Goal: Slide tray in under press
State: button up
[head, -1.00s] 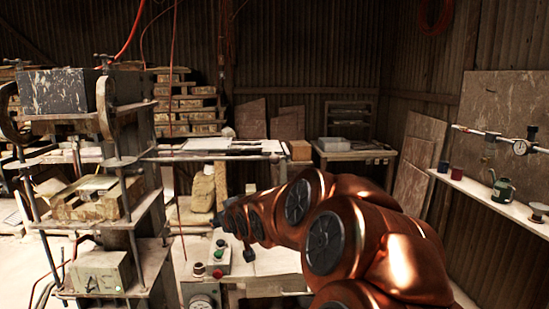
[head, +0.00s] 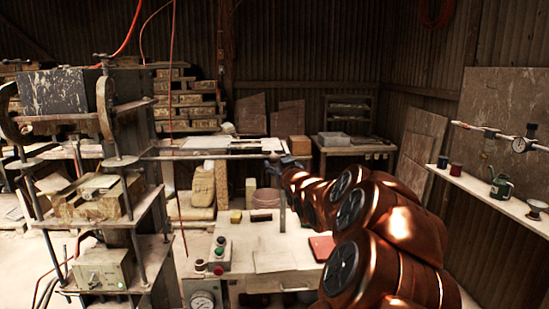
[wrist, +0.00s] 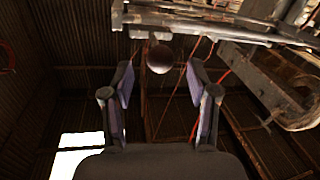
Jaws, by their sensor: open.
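The press (head: 55,92) stands at the left in the head view, with a dark scuffed block at its top. A pale wooden mould (head: 100,207) sits on its middle shelf. A long rail or tray edge (head: 200,157) runs right from the press, ending near a round knob; I cannot tell the tray's full outline. In the wrist view, the dark round knob (wrist: 159,58) hangs below pale metal bars (wrist: 215,27). My gripper (wrist: 160,68) is open, its two fingers on either side of the knob, with visible gaps. In the head view my gripper (head: 287,161) is small and dark beside the rail's right end.
A narrow wall shelf (head: 495,195) with small pots is at the right. Hanging red cables and a bracket show in the wrist view.

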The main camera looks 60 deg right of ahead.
aim_at(276, 160)
jog(key=p+x, duration=0.1)
jog(key=x, duration=0.2)
jog(key=shift+w+d+r, duration=0.1)
jog(key=shift+w+d, duration=0.15)
jog(key=shift+d, duration=0.05)
jog(key=shift+w+d+p, duration=0.3)
jog(key=shift+w+p, duration=0.05)
jog(key=shift+w, duration=0.1)
grip_shut()
